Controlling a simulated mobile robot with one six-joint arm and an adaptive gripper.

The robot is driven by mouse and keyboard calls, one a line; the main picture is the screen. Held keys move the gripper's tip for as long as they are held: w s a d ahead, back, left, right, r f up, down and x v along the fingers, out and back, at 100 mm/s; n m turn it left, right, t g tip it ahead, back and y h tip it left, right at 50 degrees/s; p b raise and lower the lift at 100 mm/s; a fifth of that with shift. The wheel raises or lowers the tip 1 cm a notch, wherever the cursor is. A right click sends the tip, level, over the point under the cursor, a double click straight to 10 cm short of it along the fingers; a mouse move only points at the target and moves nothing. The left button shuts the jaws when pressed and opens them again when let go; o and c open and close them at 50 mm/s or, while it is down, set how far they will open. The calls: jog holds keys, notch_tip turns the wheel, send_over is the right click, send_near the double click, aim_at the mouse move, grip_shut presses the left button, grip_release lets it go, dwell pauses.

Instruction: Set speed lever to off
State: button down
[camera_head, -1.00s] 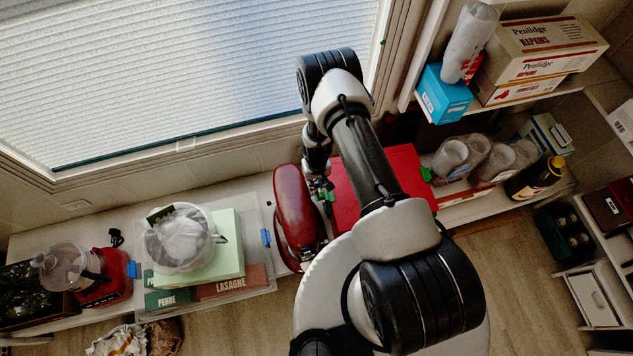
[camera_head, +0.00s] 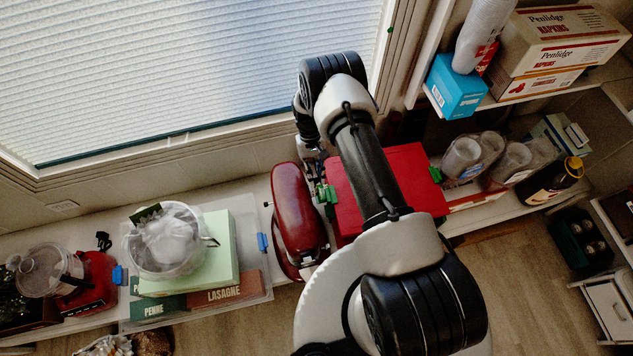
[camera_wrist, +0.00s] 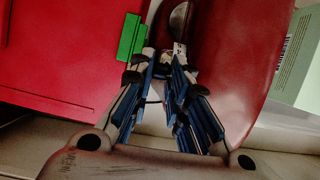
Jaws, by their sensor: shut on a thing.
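The red stand mixer (camera_head: 300,210) stands on the counter below the window, just left of a red box. In the wrist view its glossy red body (camera_wrist: 225,70) fills the centre right, with a rounded metal knob (camera_wrist: 181,20) on its side. My gripper (camera_wrist: 167,58) is against this side of the mixer, its blue-padded fingers drawn together at the tips just below the knob. It is shut on what seems to be the speed lever, which the fingertips mostly hide. The lever's setting cannot be read. In the head view my arm hides most of the gripper.
The red box (camera_head: 405,165) with green clips (camera_head: 327,194) stands close on the right of the mixer. Cups (camera_head: 462,158) and a dark bottle (camera_head: 550,183) stand right.

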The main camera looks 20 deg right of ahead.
jog(key=shift+w+f+g, duration=0.25)
jog(key=shift+w+g, duration=0.3)
jog(key=shift+g, duration=0.15)
jog(key=c, duration=1.8)
grip_release()
jog(key=shift+w, duration=0.1)
jog(key=v, duration=1.2)
jog(key=shift+w+f, duration=0.1)
jog(key=shift+w, duration=0.1)
